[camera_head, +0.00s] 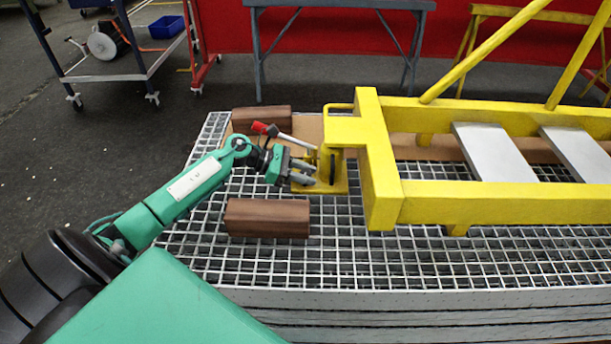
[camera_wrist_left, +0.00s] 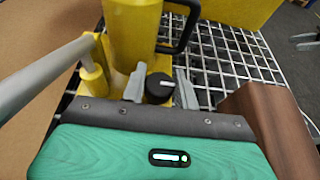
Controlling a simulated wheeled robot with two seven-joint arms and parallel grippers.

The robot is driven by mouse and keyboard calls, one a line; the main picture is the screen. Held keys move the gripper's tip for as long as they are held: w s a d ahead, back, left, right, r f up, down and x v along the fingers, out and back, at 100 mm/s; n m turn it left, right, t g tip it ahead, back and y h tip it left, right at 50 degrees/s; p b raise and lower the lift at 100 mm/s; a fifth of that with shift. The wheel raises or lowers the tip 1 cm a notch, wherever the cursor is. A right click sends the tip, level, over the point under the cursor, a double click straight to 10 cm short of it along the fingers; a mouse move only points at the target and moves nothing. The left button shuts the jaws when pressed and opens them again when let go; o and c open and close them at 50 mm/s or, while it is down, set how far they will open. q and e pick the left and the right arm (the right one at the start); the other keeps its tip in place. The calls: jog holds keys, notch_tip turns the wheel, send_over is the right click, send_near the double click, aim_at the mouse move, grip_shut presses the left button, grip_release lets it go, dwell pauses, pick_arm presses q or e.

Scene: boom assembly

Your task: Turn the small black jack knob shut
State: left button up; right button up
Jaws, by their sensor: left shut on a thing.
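The small black jack knob (camera_wrist_left: 160,88) is round with a white mark on top. It sits low on the yellow jack (camera_wrist_left: 133,30), between the two fingers of my left gripper (camera_wrist_left: 161,90), which is shut on it. In the head view the left gripper (camera_head: 304,172) reaches the jack's left side, and the knob is hidden there. The jack's base (camera_head: 335,187) rests on the grating by the end of the yellow boom frame (camera_head: 375,160). The jack's grey lever with a red grip (camera_head: 262,128) slants up to the left. My right gripper is not in view.
A brown wooden block (camera_head: 268,217) lies in front of the gripper, close on the right in the wrist view (camera_wrist_left: 272,125). Another block (camera_head: 262,117) lies behind. The grey lever (camera_wrist_left: 45,75) passes close on the left.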

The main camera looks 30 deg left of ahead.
pick_arm(q)
jog(key=o, duration=1)
jog(key=shift+c, duration=0.2)
jog(key=v, duration=1.3)
jog(key=shift+a+r, duration=0.2)
jog(key=shift+a, duration=0.15)
pick_arm(e)
jog(key=shift+d+g, duration=0.3)
jog(key=shift+d, duration=0.15)
pick_arm(q)
jog(key=shift+s, duration=0.15)
pick_arm(e)
jog(key=shift+s+a, duration=0.1)
jog(key=shift+s, duration=0.05)
